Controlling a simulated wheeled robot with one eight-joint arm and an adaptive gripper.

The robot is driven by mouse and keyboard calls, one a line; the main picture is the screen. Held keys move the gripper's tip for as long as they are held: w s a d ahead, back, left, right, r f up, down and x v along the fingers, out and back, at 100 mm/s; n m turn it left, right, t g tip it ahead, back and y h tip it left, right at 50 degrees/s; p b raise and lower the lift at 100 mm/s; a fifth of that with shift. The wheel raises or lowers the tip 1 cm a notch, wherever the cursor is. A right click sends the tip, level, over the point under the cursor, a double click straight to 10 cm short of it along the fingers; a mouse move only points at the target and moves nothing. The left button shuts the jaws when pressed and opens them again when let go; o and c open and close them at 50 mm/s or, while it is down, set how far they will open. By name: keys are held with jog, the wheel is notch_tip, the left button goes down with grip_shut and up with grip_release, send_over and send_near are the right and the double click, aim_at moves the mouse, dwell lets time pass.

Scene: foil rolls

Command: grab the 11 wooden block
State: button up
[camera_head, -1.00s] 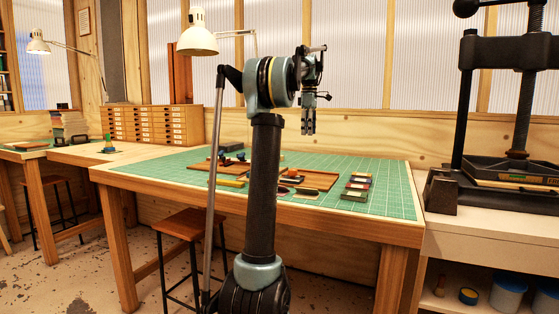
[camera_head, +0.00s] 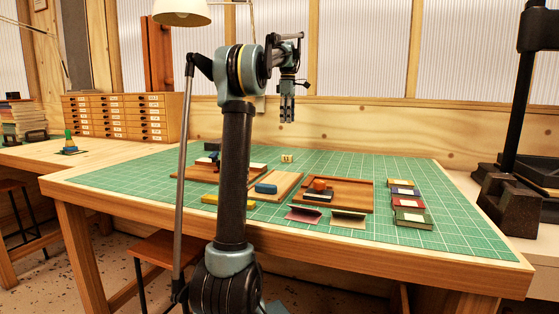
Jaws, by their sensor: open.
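A small pale wooden block (camera_head: 287,157) with a dark mark on its front stands on the green cutting mat (camera_head: 420,170), near the mat's back edge. The mark is too small to read as a number. My gripper (camera_head: 287,121) points down, open and empty. In the picture it is straight above the small block, with a clear gap between them. How far apart they are in depth I cannot tell.
Wooden trays (camera_head: 342,181) with small coloured pieces lie in front of the block. Several coloured boxes (camera_head: 408,199) line the right. A yellow bar (camera_head: 222,199) lies at the front left. A black press (camera_head: 506,190) stands right of the table. My arm hides part of the left tray.

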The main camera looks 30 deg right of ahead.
send_over(287, 159)
jog(key=w, duration=0.1)
jog(key=f, duration=1.1)
jog(key=shift+w+d+f, duration=0.15)
jog(key=shift+d+f, duration=0.2)
jog(key=shift+d, duration=0.05)
jog(key=shift+d+f, duration=0.15)
jog(key=shift+f, duration=2.55)
jog(key=c, duration=0.9)
